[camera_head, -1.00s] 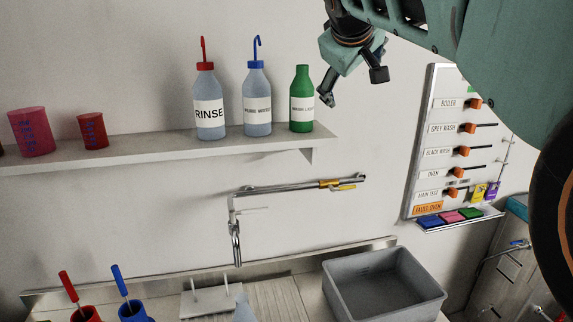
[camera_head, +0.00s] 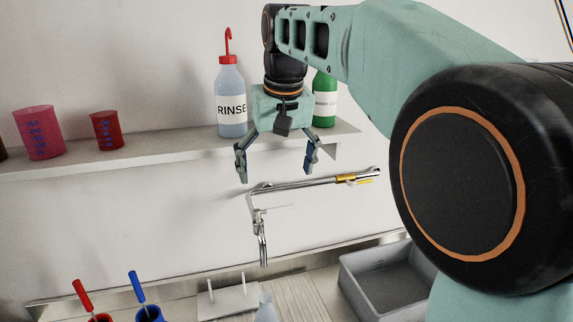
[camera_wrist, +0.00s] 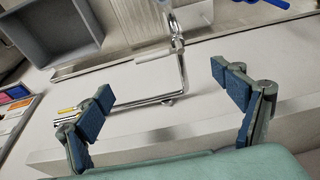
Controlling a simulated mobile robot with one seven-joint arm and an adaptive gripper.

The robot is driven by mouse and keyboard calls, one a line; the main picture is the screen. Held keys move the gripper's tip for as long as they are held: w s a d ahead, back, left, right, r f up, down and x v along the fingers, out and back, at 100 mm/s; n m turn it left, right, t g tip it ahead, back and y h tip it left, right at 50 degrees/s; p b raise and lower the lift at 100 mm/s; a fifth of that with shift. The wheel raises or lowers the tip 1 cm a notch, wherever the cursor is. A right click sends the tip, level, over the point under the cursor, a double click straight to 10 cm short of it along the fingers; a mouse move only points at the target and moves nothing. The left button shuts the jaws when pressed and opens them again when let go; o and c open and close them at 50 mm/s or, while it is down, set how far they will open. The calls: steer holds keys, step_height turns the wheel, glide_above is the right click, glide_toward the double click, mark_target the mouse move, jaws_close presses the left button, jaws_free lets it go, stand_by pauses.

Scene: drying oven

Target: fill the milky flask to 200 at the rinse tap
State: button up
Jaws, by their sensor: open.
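A pale, translucent flask (camera_head: 265,308) pokes up at the bottom edge of the head view; only its narrow top shows, so its marks and content are hidden. The rinse tap (camera_head: 262,240) is a thin wall-mounted pipe with a spout hanging down and a yellow lever (camera_head: 358,180) at its right end. It also shows in the wrist view (camera_wrist: 182,72), beyond the fingers. My gripper (camera_head: 276,170) is open and empty, pointing down in front of the shelf, above the tap pipe in the picture. Both fingers (camera_wrist: 162,82) are spread apart in the wrist view.
The shelf (camera_head: 180,148) carries a RINSE bottle (camera_head: 231,100), a green bottle (camera_head: 324,97) and red beakers (camera_head: 106,131). A grey basin (camera_head: 390,280) stands at the lower right. A white peg rack (camera_head: 228,300) and red and blue brush pots (camera_head: 148,313) stand below.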

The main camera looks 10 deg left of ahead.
mark_target(274, 210)
steer(key=x, duration=0.9)
steer(key=shift+f, duration=0.25)
